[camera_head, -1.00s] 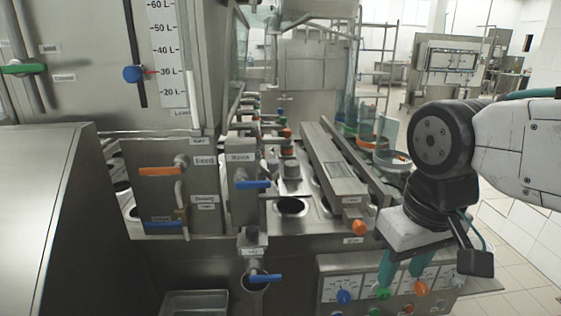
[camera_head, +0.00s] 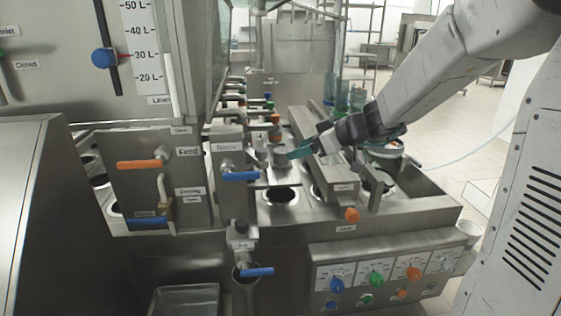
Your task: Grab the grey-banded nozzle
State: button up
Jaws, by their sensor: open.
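The grey-banded nozzle (camera_head: 281,157) is a short upright grey cylinder in the row of nozzles on the filler deck, just behind the round dark hole. My gripper (camera_head: 299,152) reaches in from the right, its teal fingers pointing left, close beside the nozzle's right side. It is open. I cannot tell whether a finger touches the nozzle, and the far finger is partly hidden.
An orange-banded nozzle (camera_head: 275,134) stands just behind. A long steel bar (camera_head: 336,178) lies to the right under my arm. A blue-handled valve (camera_head: 240,176) sticks out at the left front. The control panel (camera_head: 380,272) is below at the front right.

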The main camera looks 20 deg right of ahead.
aim_at(281, 150)
jog(key=x, duration=0.5)
jog(key=w+d+x, duration=0.1)
jog(key=x, duration=0.2)
jog(key=shift+r, duration=0.1)
jog(key=c, duration=1.4)
